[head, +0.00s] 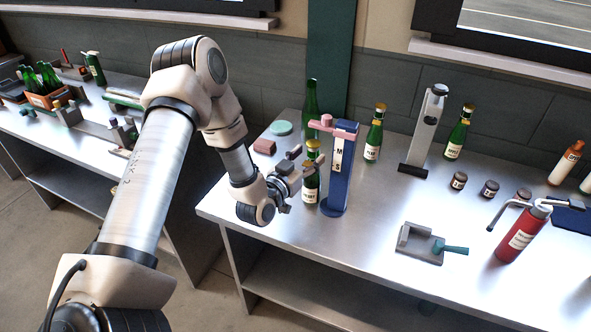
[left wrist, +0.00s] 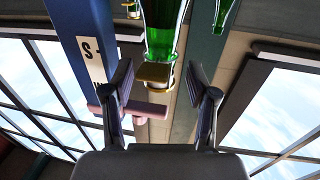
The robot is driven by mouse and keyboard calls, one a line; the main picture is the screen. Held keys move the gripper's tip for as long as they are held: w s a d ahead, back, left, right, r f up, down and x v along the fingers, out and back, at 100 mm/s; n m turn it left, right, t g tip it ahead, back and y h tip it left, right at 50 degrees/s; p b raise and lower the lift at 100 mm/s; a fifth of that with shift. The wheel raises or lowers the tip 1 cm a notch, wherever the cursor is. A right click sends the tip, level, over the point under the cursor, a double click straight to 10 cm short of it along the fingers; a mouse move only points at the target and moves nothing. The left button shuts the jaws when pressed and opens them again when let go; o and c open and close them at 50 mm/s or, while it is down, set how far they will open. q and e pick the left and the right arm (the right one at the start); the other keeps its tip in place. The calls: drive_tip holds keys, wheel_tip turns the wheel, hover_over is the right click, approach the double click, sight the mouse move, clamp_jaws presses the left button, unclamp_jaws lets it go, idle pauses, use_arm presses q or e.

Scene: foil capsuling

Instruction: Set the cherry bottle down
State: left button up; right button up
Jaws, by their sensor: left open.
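A green bottle with a gold cap and a pale label (head: 312,188) stands upright on the steel bench, close beside the blue post with a pink arm (head: 338,175). Its label is too small to read, so I cannot tell whether it is the cherry one. My left gripper (head: 296,168) is at its left side, near the upper part. In the left wrist view, my left gripper (left wrist: 160,85) is open, with the bottle's gold cap (left wrist: 153,73) showing between the spread fingers. I see clear gaps on both sides of it. My right gripper is out of view.
Other green bottles (head: 374,138) (head: 457,138) stand behind and to the right. A grey press (head: 425,130), small jars (head: 459,181), a grey fixture with a teal handle (head: 425,245) and a red cylinder (head: 520,235) occupy the bench. The front middle is clear.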

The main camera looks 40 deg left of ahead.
use_arm(q)
drive_tip(key=s, duration=0.8)
drive_tip(key=s+d+f+g+h, duration=0.1)
drive_tip(key=s+d+f+g, duration=0.3)
drive_tip(key=f, duration=0.3)
drive_tip(key=s+d+f+m+g+h, duration=0.1)
drive_tip(key=s+d+f+g, duration=0.25)
drive_tip(key=f, duration=0.35)
drive_tip(key=s+d+f+g+h, duration=0.1)
drive_tip(key=s+d+f+g, duration=0.3)
drive_tip(key=f, duration=0.2)
drive_tip(key=s+d+f+g+y, duration=0.1)
drive_tip(key=s+f+g, duration=0.2)
drive_tip(key=s, duration=0.4)
drive_tip(key=s+d+f+g, duration=0.1)
drive_tip(key=s+f+g, duration=0.2)
drive_tip(key=s, duration=0.5)
drive_tip(key=shift+f+n+y+b, duration=0.15)
drive_tip(key=shift+n+y+b, duration=0.15)
drive_tip(key=shift+y+b, duration=0.15)
